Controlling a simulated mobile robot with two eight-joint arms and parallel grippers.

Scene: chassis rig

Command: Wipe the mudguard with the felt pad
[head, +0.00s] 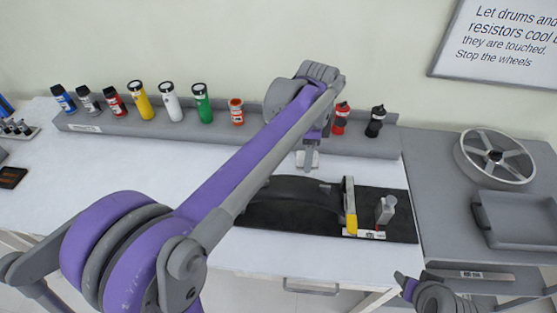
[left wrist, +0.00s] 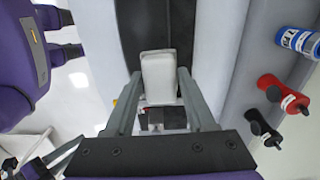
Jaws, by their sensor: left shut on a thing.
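The mudguard (head: 290,190) is a dark, curved piece on a black mat (head: 400,225) on the white bench. My left arm crosses in front of part of it. My left gripper (head: 308,150) is shut on the pale felt pad (head: 308,161), just behind the mudguard in the head view. In the left wrist view the pad (left wrist: 160,78) sits between the two fingers, over a dark strip (left wrist: 150,22) that looks like the mudguard. I cannot tell whether they touch. Part of my right arm shows at the lower right of the head view; its jaws are unclear.
A yellow-and-grey upright part (head: 350,208) and a small grey block (head: 385,208) stand at the mat's right end. Several bottles line a grey ledge (head: 230,133) behind. A wheel (head: 495,158) and grey tray (head: 517,222) sit at right.

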